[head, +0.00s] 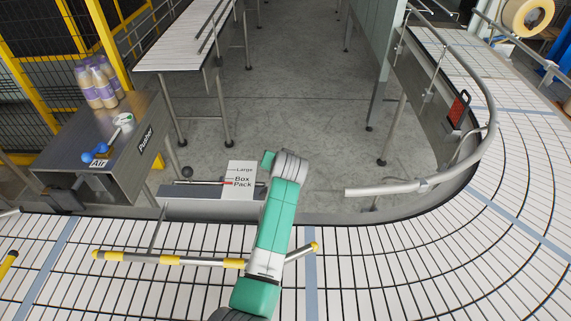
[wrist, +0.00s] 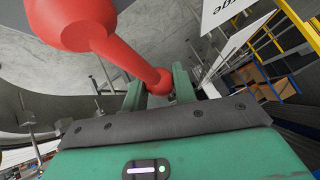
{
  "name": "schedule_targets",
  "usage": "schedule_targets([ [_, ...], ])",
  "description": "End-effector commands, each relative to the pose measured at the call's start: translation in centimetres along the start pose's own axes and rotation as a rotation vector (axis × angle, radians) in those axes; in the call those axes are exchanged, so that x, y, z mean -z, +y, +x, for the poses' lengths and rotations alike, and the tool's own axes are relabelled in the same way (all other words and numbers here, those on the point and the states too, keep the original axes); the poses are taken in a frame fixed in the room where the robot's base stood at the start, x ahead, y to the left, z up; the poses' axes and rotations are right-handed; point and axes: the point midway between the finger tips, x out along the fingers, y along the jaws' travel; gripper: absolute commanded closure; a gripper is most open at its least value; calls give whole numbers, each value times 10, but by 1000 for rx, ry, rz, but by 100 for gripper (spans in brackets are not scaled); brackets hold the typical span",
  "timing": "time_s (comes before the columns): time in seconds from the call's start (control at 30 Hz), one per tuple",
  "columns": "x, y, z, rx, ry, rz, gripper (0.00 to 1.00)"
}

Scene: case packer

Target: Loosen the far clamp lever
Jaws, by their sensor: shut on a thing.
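A red clamp lever (wrist: 130,58) fills the upper left of the wrist view. It has a thick hub at the top left and a slim arm running down right to a rounded knob. My gripper (wrist: 160,86) has its two green fingers on either side of that knob end and is shut on it. In the head view my green and white arm reaches out over the conveyor, and the fingertips and this lever are hidden behind it. Whether this is the far lever cannot be told from these views.
A white "Large / Box Pack" sign (head: 240,178) stands left of my arm, with a small red pointer at its edge. A steel "Pusher" box (head: 140,150) with bottles (head: 98,85) is at left. A yellow-banded rail (head: 190,259) lies over the conveyor (head: 400,260).

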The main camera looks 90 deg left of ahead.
Motion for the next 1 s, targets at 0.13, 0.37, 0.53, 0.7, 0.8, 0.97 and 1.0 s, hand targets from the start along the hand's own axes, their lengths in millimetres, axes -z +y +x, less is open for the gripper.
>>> schedule_targets([
  [0.13, 0, -2, 0, 2, -1, -3, 100],
  [0.37, 0, -2, 0, 2, -1, -2, 51],
  [0.53, 0, -1, 0, 1, -1, -1, 51],
  [0.7, 0, 0, -8, 1, 1, 0, 51],
  [0.8, 0, 0, -28, 0, 3, 0, 51],
  [0.97, 0, 0, -59, 1, 2, -1, 51],
  [1.0, 0, -1, -65, 1, 2, -1, 51],
])
